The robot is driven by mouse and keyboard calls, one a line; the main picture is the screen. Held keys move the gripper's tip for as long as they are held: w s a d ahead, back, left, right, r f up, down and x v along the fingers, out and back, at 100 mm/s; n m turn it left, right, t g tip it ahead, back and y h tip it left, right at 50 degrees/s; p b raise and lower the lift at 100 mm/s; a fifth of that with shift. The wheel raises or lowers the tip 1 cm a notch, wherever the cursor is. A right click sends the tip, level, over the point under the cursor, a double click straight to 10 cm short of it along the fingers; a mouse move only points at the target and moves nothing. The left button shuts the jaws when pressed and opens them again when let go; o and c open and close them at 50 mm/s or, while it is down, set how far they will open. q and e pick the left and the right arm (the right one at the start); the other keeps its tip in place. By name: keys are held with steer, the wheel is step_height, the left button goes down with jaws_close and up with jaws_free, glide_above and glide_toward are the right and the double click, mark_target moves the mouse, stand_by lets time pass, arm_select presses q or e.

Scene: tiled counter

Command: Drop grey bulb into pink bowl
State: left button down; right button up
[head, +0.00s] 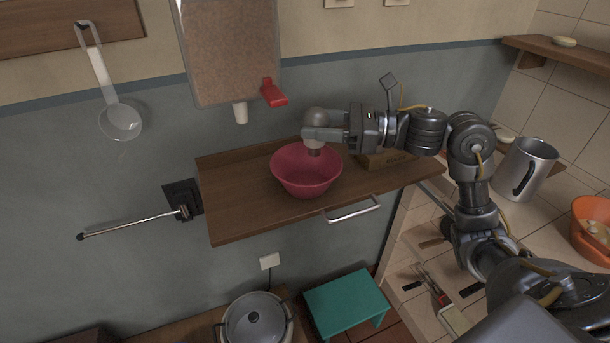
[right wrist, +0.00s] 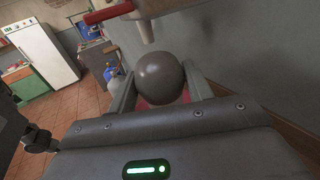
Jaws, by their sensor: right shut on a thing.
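The pink bowl (head: 306,178) stands upright on the wooden wall shelf. The grey bulb (head: 316,116) is above the bowl, with its round part up and its narrow base pointing down over the bowl's opening. My right gripper (head: 322,134) comes in from the right and is shut on the bulb. In the right wrist view the bulb (right wrist: 160,78) sits between the two fingers, with a bit of pink bowl (right wrist: 158,99) behind it. My left gripper is not in view.
A dispenser with a red lever (head: 273,93) and a pale spout (head: 240,112) hangs on the wall just above. A cardboard box (head: 384,160) stands on the shelf (head: 235,200) right of the bowl. The shelf's left part is clear.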

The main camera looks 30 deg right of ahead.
steer(key=o, duration=1.1)
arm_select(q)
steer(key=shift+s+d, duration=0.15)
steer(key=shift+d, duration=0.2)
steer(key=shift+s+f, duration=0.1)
arm_select(e)
steer(key=shift+s+d+f, duration=0.15)
steer(key=shift+d, duration=0.1)
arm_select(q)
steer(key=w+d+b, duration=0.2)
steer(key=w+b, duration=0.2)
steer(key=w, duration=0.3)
arm_select(e)
steer(key=v, duration=1)
